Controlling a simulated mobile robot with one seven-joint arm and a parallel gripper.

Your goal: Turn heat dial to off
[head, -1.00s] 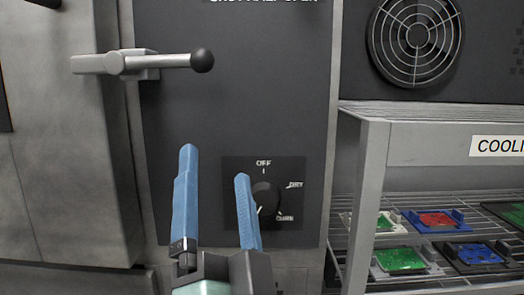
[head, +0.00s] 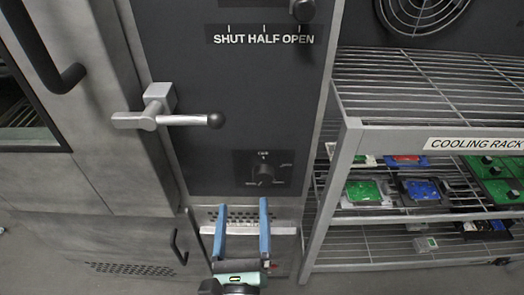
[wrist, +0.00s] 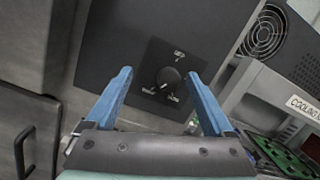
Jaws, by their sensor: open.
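The heat dial (head: 265,171) is a round black knob on a dark square plate, low on the dark panel. Its OFF mark is at the top, with other marks at the right and below. In the wrist view the dial (wrist: 169,78) lies ahead, between the fingertips in the picture, and its pale pointer line slants toward the lower left, away from OFF. My gripper (head: 244,206) has two blue fingers spread apart with nothing between them. In the head view it is just below the dial, apart from it. It also shows in the wrist view (wrist: 162,78).
A grey lever with a black ball (head: 215,120) sticks out above and left of the dial. A SHUT HALF OPEN knob (head: 302,11) is higher up. The cooling rack (head: 345,150), with coloured boards on its shelves, stands to the right. A fan grille (head: 418,10) is above it.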

